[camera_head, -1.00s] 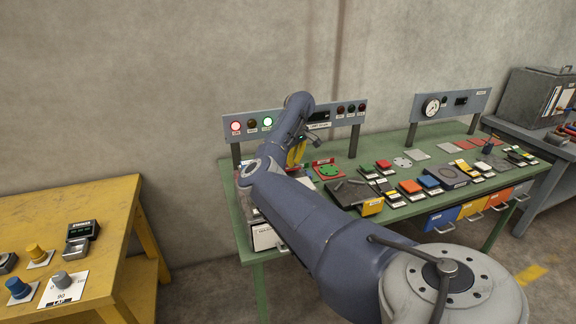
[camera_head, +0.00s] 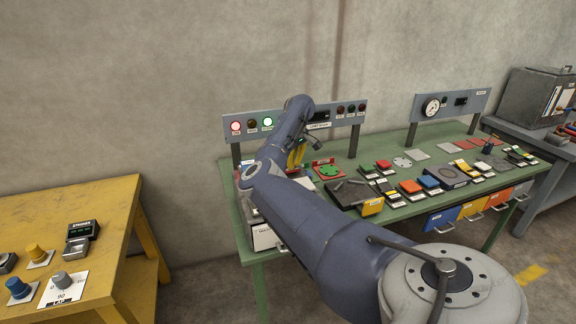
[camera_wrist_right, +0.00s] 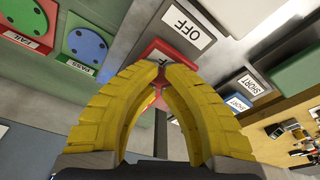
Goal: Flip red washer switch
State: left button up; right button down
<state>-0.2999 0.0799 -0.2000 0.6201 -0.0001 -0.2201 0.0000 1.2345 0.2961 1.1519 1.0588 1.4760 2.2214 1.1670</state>
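My right gripper (camera_wrist_right: 157,72) has two yellow ribbed fingers whose tips meet or nearly meet in the right wrist view. A red block (camera_wrist_right: 153,50) with a white label lies just beyond the tips. The fingers cover much of it, so its lever and label cannot be made out, and contact is unclear. I cannot tell for sure that it is the washer switch. In the head view the right gripper (camera_head: 297,155) is over the back left of the green table (camera_head: 259,244), partly behind my arm. My left gripper is out of view.
A grey panel with an OFF label (camera_wrist_right: 188,24) is beside the red block. Red FAIL (camera_wrist_right: 30,18) and green PASS (camera_wrist_right: 88,44) pads are to the left. A lamp panel (camera_head: 252,121) stands behind the gripper. A yellow table (camera_head: 60,225) is at left.

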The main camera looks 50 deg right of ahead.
dwell(0.3)
jog(key=shift+r, duration=3.55)
